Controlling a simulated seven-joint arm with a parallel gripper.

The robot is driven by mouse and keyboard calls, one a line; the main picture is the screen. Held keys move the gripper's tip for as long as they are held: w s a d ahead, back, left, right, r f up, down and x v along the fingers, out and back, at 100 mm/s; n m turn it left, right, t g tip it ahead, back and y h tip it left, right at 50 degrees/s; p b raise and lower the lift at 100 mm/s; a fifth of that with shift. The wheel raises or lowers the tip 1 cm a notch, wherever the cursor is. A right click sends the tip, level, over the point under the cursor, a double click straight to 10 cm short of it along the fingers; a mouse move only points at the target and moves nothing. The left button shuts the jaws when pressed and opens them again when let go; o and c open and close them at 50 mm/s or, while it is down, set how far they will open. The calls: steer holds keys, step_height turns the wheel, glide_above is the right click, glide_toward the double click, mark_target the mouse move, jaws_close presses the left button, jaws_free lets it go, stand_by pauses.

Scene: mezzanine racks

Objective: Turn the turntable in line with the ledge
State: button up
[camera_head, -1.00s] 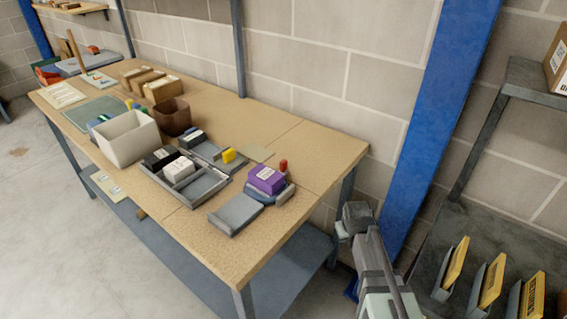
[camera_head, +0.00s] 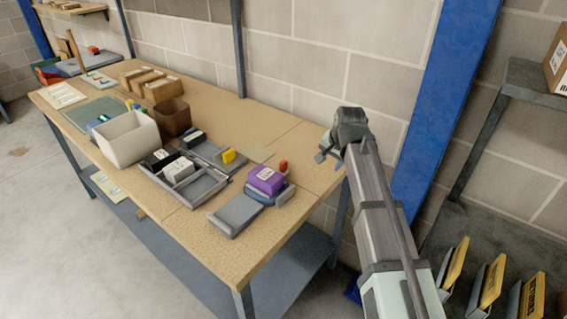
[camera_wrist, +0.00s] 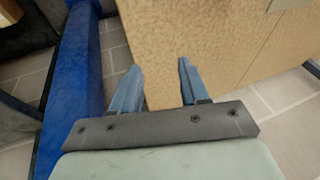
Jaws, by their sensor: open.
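What looks like the turntable is a low blue-grey piece (camera_head: 256,197) near the right end of the bench, with a purple box (camera_head: 265,180) bearing a white label on top. A red knob (camera_head: 283,166) stands at its back edge. A flat grey ledge (camera_head: 236,216) lies just in front and to the left, turned at an angle to the purple box. My gripper (camera_head: 323,148) is open and empty, above the bench's right end, right of the turntable and apart from it. In the wrist view the open fingers (camera_wrist: 160,66) are over the bench edge; the turntable is out of that view.
A grey divided tray (camera_head: 198,188) with small boxes lies left of the ledge. A white bin (camera_head: 128,140) and brown bin (camera_head: 172,118) stand farther left. A blue post (camera_head: 436,95) rises right of my arm. Bare bench top (camera_head: 310,160) lies right of the turntable.

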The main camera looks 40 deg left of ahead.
mark_target(283, 161)
steer(key=s+a+r+g+h, duration=0.2)
steer(key=s+a+r, duration=0.1)
steer(key=a+r, duration=0.3)
steer(key=s+a+r+g+h, duration=0.1)
steer(key=s+a+r, duration=0.35)
steer(key=a, duration=0.25)
steer(key=shift+m, duration=0.4)
steer(key=f, duration=1.3)
steer(key=shift+w+a+f, duration=0.1)
steer(key=shift+w+f, duration=0.25)
jaws_close()
